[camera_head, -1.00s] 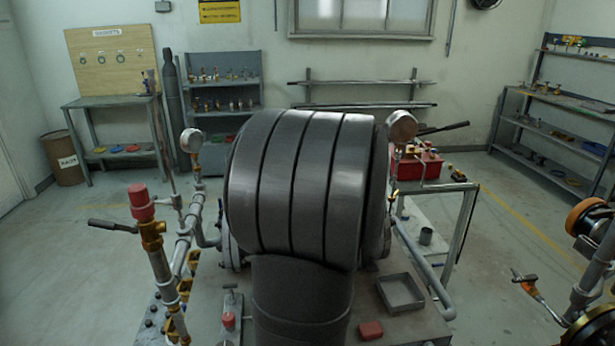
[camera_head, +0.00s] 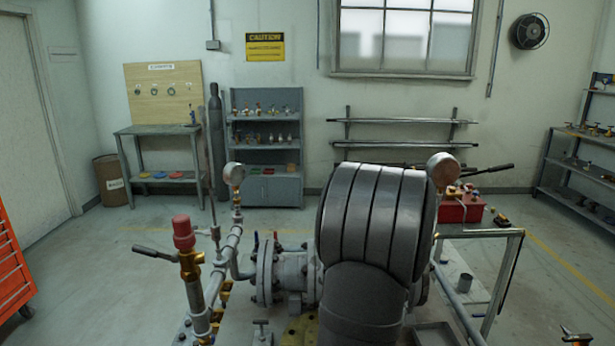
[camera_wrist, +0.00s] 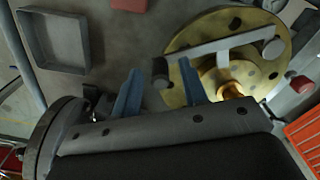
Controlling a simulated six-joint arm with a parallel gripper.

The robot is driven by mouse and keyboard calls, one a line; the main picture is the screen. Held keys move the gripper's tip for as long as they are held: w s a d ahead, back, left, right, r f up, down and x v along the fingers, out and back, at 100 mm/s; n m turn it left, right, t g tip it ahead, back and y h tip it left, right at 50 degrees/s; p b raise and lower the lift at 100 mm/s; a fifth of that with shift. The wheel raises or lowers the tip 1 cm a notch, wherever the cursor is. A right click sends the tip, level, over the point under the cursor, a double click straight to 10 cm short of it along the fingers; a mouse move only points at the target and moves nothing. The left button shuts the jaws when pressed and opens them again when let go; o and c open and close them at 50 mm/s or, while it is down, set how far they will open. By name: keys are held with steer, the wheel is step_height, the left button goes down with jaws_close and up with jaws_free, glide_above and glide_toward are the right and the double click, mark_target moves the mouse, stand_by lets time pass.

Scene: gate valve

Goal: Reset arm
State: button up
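My gripper (camera_wrist: 160,82) shows in the wrist view as two blue fingers, apart from each other, with nothing seen held between them. In the head view my dark ribbed arm link covers the middle of the grey flanged pipe (camera_head: 293,275). My fingers are not seen in that view.
A grey square tray (camera_wrist: 55,40) lies at upper left in the wrist view. In the head view, a red-topped valve post (camera_head: 184,235) and a pressure gauge (camera_head: 234,175) stand left of my arm. A red toolbox (camera_head: 462,207) is at right. Open floor lies behind the pipework.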

stand_by(0.4)
step_height(320, 180, up, 17)
step_height(320, 180, down, 18)
steer(key=shift+r, duration=0.25)
steer(key=w+a+n, duration=0.3)
steer(key=w+a, duration=0.1)
steer(key=w, duration=0.1)
steer(key=shift+w+a+r+n, duration=0.1)
steer(key=shift+w+a+n, duration=0.1)
steer(key=shift+n, duration=0.2)
steer(key=w+a+n, duration=0.1)
steer(key=a, duration=0.1)
steer(key=a+n, duration=0.1)
steer(key=n, duration=0.1)
steer(key=w+a+n, duration=0.1)
steer(key=a+n, duration=0.1)
steer(key=shift+w+a, duration=0.35)
steer(key=shift+n, duration=0.4)
steer(key=shift+a+r, duration=0.2)
steer(key=shift+r, duration=1.85)
